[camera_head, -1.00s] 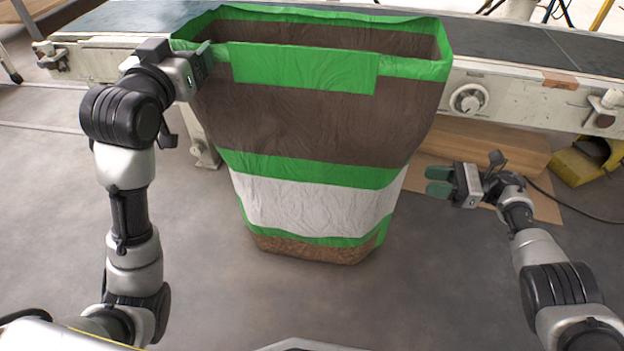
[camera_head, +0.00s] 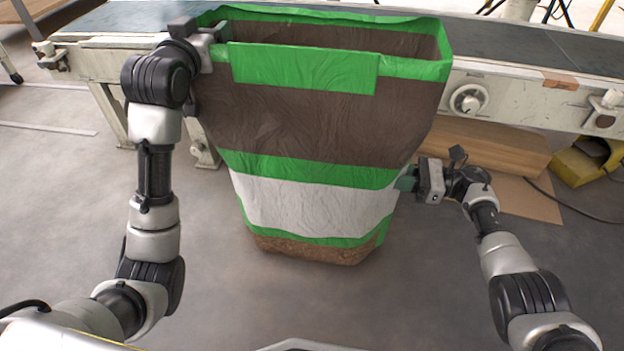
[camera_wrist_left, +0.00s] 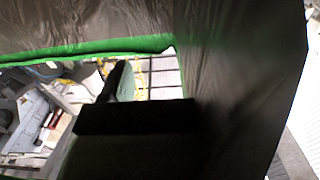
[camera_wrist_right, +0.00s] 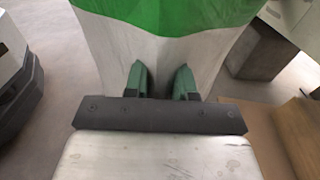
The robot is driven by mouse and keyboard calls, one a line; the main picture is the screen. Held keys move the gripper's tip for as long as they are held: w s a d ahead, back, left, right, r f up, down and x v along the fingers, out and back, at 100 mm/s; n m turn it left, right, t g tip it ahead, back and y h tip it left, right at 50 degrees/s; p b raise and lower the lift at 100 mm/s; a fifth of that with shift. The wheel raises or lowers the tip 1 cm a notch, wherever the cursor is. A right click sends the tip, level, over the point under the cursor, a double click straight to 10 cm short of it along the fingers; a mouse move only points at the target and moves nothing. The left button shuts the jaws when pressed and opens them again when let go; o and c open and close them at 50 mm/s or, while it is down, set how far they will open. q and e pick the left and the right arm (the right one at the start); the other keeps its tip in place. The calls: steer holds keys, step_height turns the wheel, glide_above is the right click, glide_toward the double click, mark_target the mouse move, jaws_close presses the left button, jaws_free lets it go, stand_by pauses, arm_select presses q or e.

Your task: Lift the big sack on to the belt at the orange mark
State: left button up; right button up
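The big sack (camera_head: 300,120), brown with green bands and a white band, stands upright and open-topped on the floor against the conveyor. My left gripper (camera_head: 222,33) is at its upper left rim. In the left wrist view one finger (camera_wrist_left: 122,82) shows, standing wide, and the sack's dark film (camera_wrist_left: 235,70) hides the other side. My right gripper (camera_head: 404,180) is at the sack's lower right edge by the white band. In the right wrist view its green fingers (camera_wrist_right: 160,82) are apart, with the sack's white side at and between them. An orange-brown mark (camera_head: 560,84) is on the conveyor's near rail.
The conveyor belt (camera_head: 530,45) runs across behind the sack, its pale frame carrying a round knob (camera_head: 468,100). A cardboard box (camera_head: 490,145) and a yellow object (camera_head: 585,163) lie at right below the frame. A cable crosses the floor there. The floor in front is clear.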

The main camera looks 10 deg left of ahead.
arm_select(q)
steer(key=c, duration=0.5)
arm_select(e)
jaws_close()
arm_select(q)
jaws_close()
steer(key=shift+r, duration=0.2)
arm_select(e)
steer(key=shift+w+r, duration=0.1)
steer(key=shift+r, duration=0.15)
